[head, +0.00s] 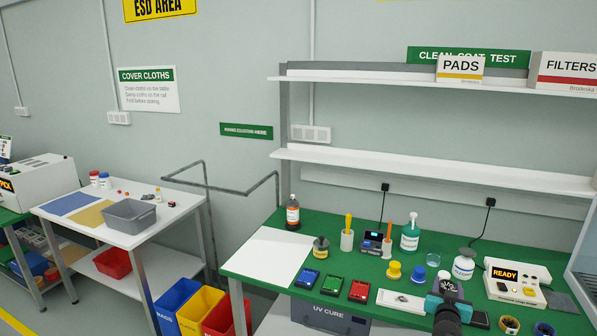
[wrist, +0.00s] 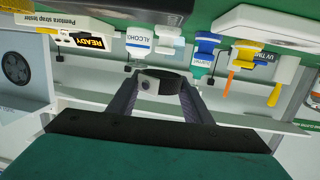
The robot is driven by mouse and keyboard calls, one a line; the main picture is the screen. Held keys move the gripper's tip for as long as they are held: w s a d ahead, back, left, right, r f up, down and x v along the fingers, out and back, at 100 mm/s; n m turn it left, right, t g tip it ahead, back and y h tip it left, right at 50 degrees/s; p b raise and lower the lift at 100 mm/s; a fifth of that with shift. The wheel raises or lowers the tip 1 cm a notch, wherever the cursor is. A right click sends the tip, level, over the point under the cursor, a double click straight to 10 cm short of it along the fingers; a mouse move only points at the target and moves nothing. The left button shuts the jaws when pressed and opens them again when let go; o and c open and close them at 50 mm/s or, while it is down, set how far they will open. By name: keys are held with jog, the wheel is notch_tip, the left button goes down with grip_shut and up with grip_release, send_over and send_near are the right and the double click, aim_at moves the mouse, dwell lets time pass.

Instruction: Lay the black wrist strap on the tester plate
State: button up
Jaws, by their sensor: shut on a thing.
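The black wrist strap (wrist: 174,82), a dark loop with a pale square clasp, is between the fingertips of my gripper (wrist: 160,88) in the wrist view. The gripper is shut on it and holds it above the bench. In the head view my gripper (head: 449,290) is at the front right of the green bench; the strap cannot be made out clearly there. The white strap tester (head: 515,287) with a lit READY display stands to its right, and shows at the upper left of the wrist view (wrist: 60,35). A dark flat plate (head: 561,301) lies at the tester's right.
A white bottle (head: 464,265) stands just behind my gripper, a green bottle (head: 410,236) farther back. A white flat box (head: 402,300) lies to its left, beyond it red and green trays. Tape rolls (head: 510,325) lie in front of the tester. The white mat (head: 268,257) is bare.

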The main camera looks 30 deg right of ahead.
jog(key=w+a+r+n+t+y+b, duration=0.1)
jog(key=w+a+r+n+t+y, duration=0.1)
jog(key=w+a, duration=0.6)
jog(key=w+a+r+n+t+y, duration=0.25)
jog(key=w+a, duration=0.35)
jog(key=w, duration=0.5)
jog(key=w+a+r+n+t+y+b, duration=0.1)
jog(key=w+a+r+n+y, duration=0.15)
jog(key=w+a, duration=0.5)
jog(key=w+a+r+n+t+y, duration=0.1)
jog(key=w+a+n+t+y, duration=0.2)
jog(key=a, duration=0.8)
jog(key=w+a+n+g+y, duration=0.1)
jog(key=w+a+n+y, duration=0.15)
jog(key=a, duration=0.45)
jog(key=w+a+n+y, duration=0.15)
jog(key=a+y, duration=0.25)
jog(key=a, duration=0.4)
jog(key=w+a+n+g+y, duration=0.1)
jog(key=a+n+y, duration=0.1)
jog(key=a+y, duration=0.35)
jog(key=s+a+f+n+g+y, duration=0.2)
jog(key=s+a+n, duration=0.1)
jog(key=a, duration=0.4)
jog(key=s+a+f+n+g+y, duration=0.3)
jog(key=s+a, duration=0.1)
jog(key=a, duration=0.3)
jog(key=shift+s+f+b, duration=0.25)
jog(key=shift+s+b, duration=0.1)
jog(key=shift+b, duration=0.1)
